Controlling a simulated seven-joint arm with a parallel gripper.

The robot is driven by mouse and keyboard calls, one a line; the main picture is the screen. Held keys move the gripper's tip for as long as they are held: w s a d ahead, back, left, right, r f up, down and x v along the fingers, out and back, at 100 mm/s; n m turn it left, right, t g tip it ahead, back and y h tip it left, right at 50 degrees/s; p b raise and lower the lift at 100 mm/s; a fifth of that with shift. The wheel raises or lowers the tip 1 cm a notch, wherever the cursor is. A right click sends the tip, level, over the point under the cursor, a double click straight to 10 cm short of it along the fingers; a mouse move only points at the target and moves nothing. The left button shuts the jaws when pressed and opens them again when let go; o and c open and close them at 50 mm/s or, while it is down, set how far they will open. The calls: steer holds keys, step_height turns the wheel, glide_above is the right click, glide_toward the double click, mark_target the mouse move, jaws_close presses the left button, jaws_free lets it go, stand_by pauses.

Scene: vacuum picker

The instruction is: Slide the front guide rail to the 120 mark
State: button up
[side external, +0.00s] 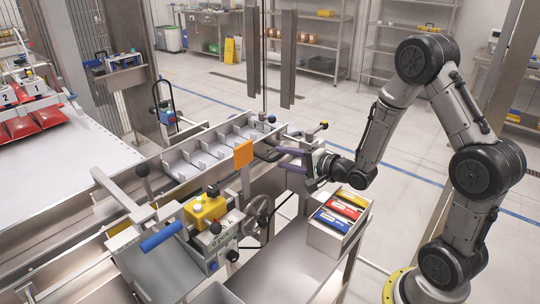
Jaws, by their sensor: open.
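My gripper (281,160) is open at the near right end of the divided metal channel, its two purple-grey fingers pointing left. No object shows clearly between the fingers. A long metal rail (205,184) runs along the near side of the channel (222,143); it looks like the front guide rail. An orange plate (243,154) stands on its near side, left of my fingers. Whether the fingers touch the rail or any handle on it, I cannot tell. No scale or 120 mark is readable in this view.
A yellow button box (206,210) and a handwheel (257,214) stand left of my gripper. A bin of coloured packets (340,218) sits just below my wrist. A blue-handled bar (161,237) is at lower left. The steel shelf (275,270) in front is mostly bare.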

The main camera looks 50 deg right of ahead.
steer(key=x, duration=0.5)
steer(key=shift+w+f, duration=0.1)
steer(key=shift+w, duration=0.2)
steer(key=shift+c, duration=0.2)
jaws_close()
stand_by(1.0)
